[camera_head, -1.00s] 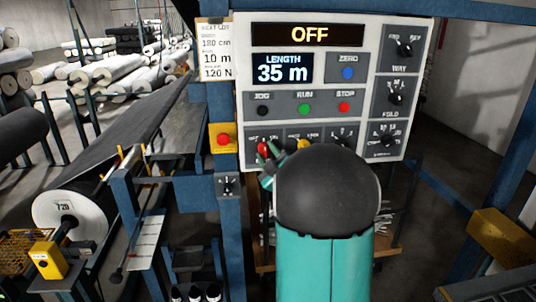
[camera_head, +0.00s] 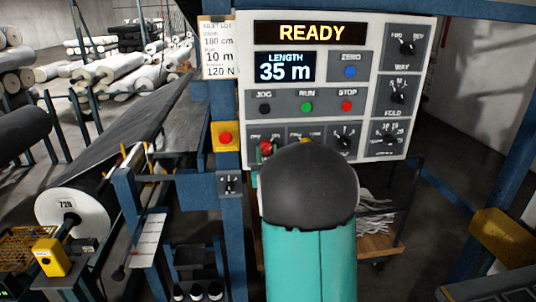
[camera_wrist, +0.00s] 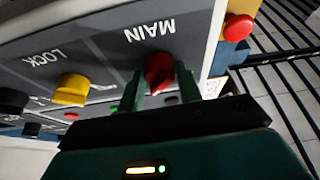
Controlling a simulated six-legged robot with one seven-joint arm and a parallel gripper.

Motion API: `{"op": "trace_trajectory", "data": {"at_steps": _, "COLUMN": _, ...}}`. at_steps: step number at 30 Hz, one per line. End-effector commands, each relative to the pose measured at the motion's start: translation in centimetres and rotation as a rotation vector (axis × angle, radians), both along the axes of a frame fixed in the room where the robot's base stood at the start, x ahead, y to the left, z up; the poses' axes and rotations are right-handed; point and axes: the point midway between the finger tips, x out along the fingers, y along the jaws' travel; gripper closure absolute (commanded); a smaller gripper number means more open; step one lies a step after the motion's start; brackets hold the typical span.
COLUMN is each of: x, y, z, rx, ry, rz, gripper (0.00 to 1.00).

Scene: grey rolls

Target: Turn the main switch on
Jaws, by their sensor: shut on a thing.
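The red main switch (camera_wrist: 159,72) sits under the word MAIN in the wrist view, which shows the panel upside down. My gripper (camera_wrist: 157,88) has its two green fingers on either side of this knob and is shut on it. The panel's top display (camera_head: 311,33) reads READY, and the length display (camera_head: 284,68) reads 35 m.
A yellow lock knob (camera_wrist: 71,90) is beside the main switch. Black, green and red buttons (camera_head: 307,107) sit above the knob row. A red button on a yellow box (camera_head: 225,138) is left of the panel. A large roll (camera_head: 68,215) stands at the left.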

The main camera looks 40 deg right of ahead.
Motion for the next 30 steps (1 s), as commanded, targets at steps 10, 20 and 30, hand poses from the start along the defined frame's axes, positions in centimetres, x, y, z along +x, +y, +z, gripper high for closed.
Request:
{"op": "trace_trajectory", "data": {"at_steps": 10, "x": 0.01, "y": 0.01, "z": -0.01, "rx": 0.041, "ry": -0.027, "rz": 0.000, "gripper": 0.88}}
{"op": "trace_trajectory", "data": {"at_steps": 20, "x": 0.02, "y": 0.01, "z": 0.03, "rx": 0.040, "ry": -0.028, "rz": 0.000, "gripper": 0.55}}
{"op": "trace_trajectory", "data": {"at_steps": 30, "x": 0.00, "y": 0.05, "z": 0.00, "rx": 0.039, "ry": -0.027, "rz": 0.000, "gripper": 0.44}}
